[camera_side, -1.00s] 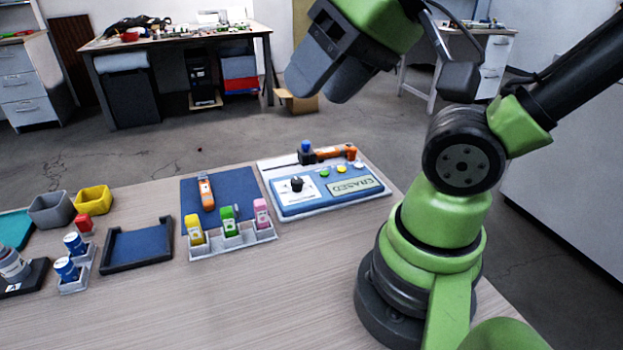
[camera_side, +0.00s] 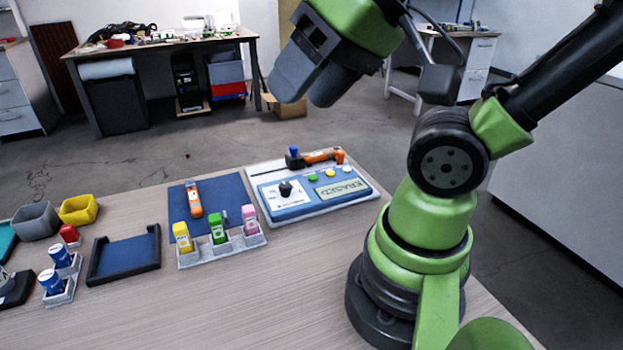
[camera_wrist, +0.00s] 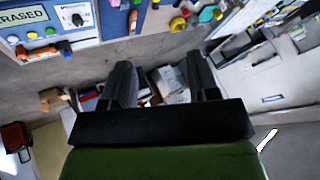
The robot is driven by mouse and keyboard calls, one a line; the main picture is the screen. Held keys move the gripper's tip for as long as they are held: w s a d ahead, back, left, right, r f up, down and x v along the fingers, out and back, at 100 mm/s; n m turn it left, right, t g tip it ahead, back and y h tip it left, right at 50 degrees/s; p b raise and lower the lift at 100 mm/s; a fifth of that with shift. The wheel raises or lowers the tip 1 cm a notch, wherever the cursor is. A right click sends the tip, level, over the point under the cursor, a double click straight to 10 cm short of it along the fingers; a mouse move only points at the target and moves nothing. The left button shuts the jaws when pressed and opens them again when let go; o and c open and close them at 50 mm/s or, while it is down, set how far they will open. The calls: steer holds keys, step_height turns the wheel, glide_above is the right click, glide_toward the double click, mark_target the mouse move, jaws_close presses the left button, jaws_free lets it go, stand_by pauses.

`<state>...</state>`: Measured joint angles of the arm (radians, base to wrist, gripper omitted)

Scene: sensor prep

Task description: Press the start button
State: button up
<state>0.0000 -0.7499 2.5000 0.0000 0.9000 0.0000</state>
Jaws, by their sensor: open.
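A blue and white control panel (camera_side: 290,206) lies at the table's right end in the side view. I cannot read which button is start. The panel also shows at the wrist view's upper left (camera_wrist: 58,8). My gripper (camera_side: 298,98) is open and empty, high above and behind the panel, touching nothing. Its two black fingers also show spread apart in the wrist view (camera_wrist: 161,82).
An orange tool with a blue end (camera_side: 322,157) lies along the panel's back edge. Left of the panel are a blue mat (camera_side: 232,190) with an orange marker-like item (camera_side: 194,198), a grey rack (camera_side: 225,252) with coloured bottles, and a dark tray (camera_side: 125,264).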

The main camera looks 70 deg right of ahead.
steer(key=shift+c, duration=0.3)
jaws_close()
stand_by(1.3)
